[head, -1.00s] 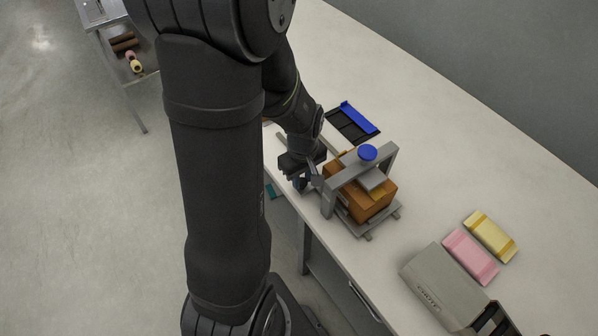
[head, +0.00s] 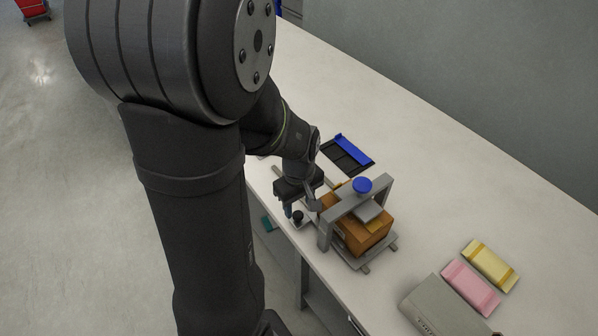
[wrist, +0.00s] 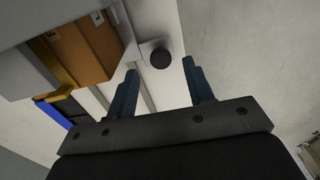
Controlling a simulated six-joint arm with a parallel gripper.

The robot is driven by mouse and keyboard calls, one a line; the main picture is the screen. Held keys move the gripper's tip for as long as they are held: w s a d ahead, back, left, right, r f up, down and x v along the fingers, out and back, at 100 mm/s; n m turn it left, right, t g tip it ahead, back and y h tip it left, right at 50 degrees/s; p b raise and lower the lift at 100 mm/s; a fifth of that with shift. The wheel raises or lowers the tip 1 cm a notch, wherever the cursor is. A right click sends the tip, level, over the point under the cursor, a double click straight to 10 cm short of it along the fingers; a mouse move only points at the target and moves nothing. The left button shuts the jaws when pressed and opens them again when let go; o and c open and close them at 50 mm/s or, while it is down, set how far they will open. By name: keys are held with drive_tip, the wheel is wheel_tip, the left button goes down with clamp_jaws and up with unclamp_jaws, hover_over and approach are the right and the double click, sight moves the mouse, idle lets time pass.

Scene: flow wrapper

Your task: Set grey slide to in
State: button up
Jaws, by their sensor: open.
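The grey slide shows in the wrist view as a pale plate (wrist: 147,47) with a round black knob (wrist: 160,58). The knob also shows in the head view (head: 298,216), beside the near left foot of the grey press frame (head: 341,214). My gripper (head: 293,208) is just above the knob, pointing down. In the wrist view its two blue fingers (wrist: 160,67) are open, one on each side of the knob's line, with nothing between them but the knob near their tips. I see no contact. Most of the slide is hidden by my gripper in the head view.
A blue-and-black tray (head: 347,154) lies behind. Pink (head: 470,288) and yellow (head: 490,265) packs and a grey box (head: 437,312) lie to the right. The table edge runs close by my gripper.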

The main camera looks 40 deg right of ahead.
sight(298, 216)
wheel_tip(298, 216, up, 14)
idle(0.3)
idle(0.4)
wheel_tip(298, 216, down, 18)
drive_tip(key=shift+r, duration=0.25)
idle(0.4)
drive_tip(key=shift+r, duration=0.15)
wheel_tip(298, 216, up, 17)
wheel_tip(298, 216, down, 17)
drive_tip(key=shift+f, duration=0.1)
drive_tip(key=w, duration=1.9)
drive_tip(key=shift+w, duration=0.35)
drive_tip(key=shift+w+r, duration=0.2)
drive_tip(key=shift+r, duration=1)
drive_tip(key=shift+w+r, duration=0.15)
drive_tip(key=shift+r, duration=1)
